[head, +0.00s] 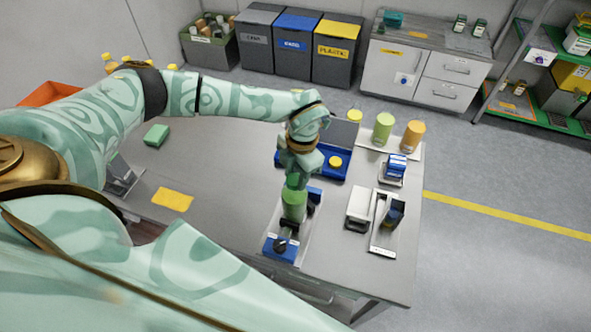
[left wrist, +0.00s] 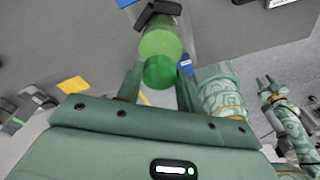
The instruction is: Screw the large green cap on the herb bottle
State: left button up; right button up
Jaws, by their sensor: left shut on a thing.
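My left gripper (head: 298,166) points down over the herb bottle, and its fingers are shut on the large green cap (left wrist: 160,72). The cap sits in line with the mouth of the light green bottle (left wrist: 160,43); I cannot tell whether it is threaded on. In the head view the bottle (head: 293,207) stands upright in a holder with a dark clamp and a blue block (head: 281,248). The gripper mostly hides the cap there. My right gripper (left wrist: 266,84) shows in the left wrist view, away from the bottle, with its fingers apart and empty.
A blue tray (head: 312,168) with a yellow cap (head: 335,162) lies behind the bottle. Green (head: 383,128) and orange (head: 413,136) bottles stand at the back right. White and blue devices (head: 384,222) stand to the right. The table's left-middle is mostly clear around a yellow cloth (head: 172,199).

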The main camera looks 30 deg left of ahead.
pick_arm(q)
jog(key=m, duration=0.2)
jog(key=shift+m+p, duration=0.3)
jog(key=shift+m, duration=0.1)
jog(key=m, duration=0.1)
jog(key=m+p, duration=0.1)
jog(key=m, duration=0.1)
jog(key=shift+d+r+t, duration=0.1)
jog(key=shift+r+t, duration=0.1)
jog(key=shift+t, duration=0.1)
jog(key=m+p, duration=0.1)
jog(key=m, duration=0.1)
jog(key=shift+m+y, duration=0.3)
jog(key=shift+s+f+m+p, duration=0.1)
jog(key=shift+f+m+p, duration=0.15)
jog(key=shift+m, duration=0.75)
jog(key=o, duration=1)
